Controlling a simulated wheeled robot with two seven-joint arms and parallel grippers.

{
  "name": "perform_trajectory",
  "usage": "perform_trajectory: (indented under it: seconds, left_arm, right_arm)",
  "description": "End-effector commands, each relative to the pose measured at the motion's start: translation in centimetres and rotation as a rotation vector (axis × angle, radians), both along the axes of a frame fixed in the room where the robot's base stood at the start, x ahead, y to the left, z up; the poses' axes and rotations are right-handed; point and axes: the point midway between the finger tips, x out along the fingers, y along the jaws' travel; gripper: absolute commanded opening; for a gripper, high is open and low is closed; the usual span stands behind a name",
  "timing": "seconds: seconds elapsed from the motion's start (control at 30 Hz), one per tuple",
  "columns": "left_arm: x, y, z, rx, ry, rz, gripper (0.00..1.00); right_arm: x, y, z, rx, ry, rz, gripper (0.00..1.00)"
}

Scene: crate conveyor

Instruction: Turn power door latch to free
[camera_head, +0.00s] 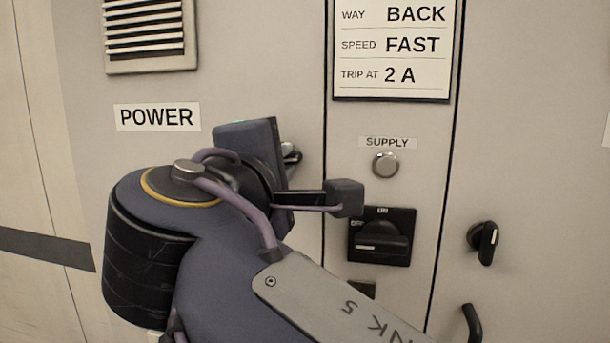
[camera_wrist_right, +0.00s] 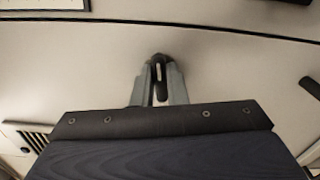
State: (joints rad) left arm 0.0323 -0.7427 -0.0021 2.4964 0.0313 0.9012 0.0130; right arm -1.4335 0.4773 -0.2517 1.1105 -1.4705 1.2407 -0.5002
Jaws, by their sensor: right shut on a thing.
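The power door (camera_head: 85,80) carries a POWER label (camera_head: 157,117) and a vent. My right gripper (camera_head: 292,156) is at this door's right edge, right of the label, and my own wrist and arm cover much of it. In the right wrist view my right gripper (camera_wrist_right: 158,88) has its two grey fingers closed on the black power door latch (camera_wrist_right: 158,60). A pale mark shows on the latch between the fingers. In the head view the latch is mostly hidden behind the gripper, so its angle is hard to tell there. My left gripper is not in view.
The middle panel has a SUPPLY button (camera_head: 385,165) and a black rotary switch (camera_head: 381,238) close right of my arm. Another black latch (camera_head: 485,242) and a dark handle (camera_head: 472,322) are on the right door. A sign (camera_head: 394,95) hangs above.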

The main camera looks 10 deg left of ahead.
Motion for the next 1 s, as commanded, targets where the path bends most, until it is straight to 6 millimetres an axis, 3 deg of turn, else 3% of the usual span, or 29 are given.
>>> perform_trajectory:
  seconds: [0.3, 0.87, 0.9, 1.0]
  left_arm:
    - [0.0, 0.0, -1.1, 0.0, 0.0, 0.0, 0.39]
    - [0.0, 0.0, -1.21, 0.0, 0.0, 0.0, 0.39]
    - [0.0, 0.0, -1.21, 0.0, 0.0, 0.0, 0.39]
    - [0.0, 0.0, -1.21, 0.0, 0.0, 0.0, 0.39]
  right_arm:
    - [0.02, 0.0, -0.22, 0.131, -0.003, 0.0, 0.0]
    - [0.01, 0.04, -0.18, 0.159, -0.003, 0.0, 0.0]
    - [0.01, 0.03, -0.18, 0.159, -0.003, 0.0, 0.15]
    - [0.01, 0.03, -0.17, 0.158, -0.003, 0.0, 0.28]
